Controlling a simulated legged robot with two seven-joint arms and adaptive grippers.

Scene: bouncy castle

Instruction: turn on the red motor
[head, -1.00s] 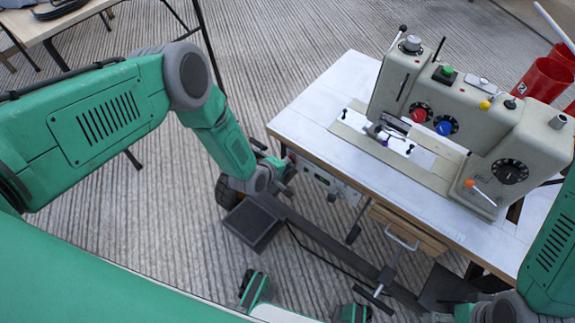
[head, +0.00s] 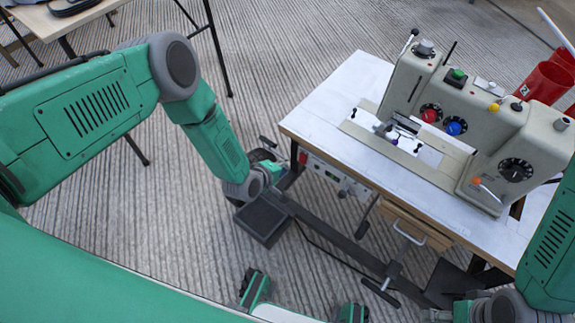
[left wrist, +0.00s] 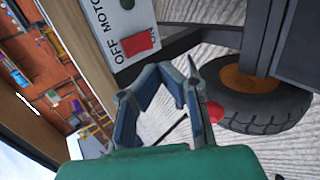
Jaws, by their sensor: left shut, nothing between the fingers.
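The sewing machine table (head: 335,110) stands to the right in the head view. Under its near left edge is the motor switch panel (head: 340,180). The red motor switch (head: 302,158) sits at the panel's left end. In the left wrist view the red switch (left wrist: 138,43) is on a white plate lettered OFF, MOTOR and ON. My left gripper (head: 273,158) is just left of the panel, partly hidden by its own wrist. In the wrist view the left gripper (left wrist: 172,68) is shut and empty, just below the switch, with no clear contact.
The beige sewing machine (head: 440,110) stands on the table. A black wheel (left wrist: 255,108) is close right of the left gripper.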

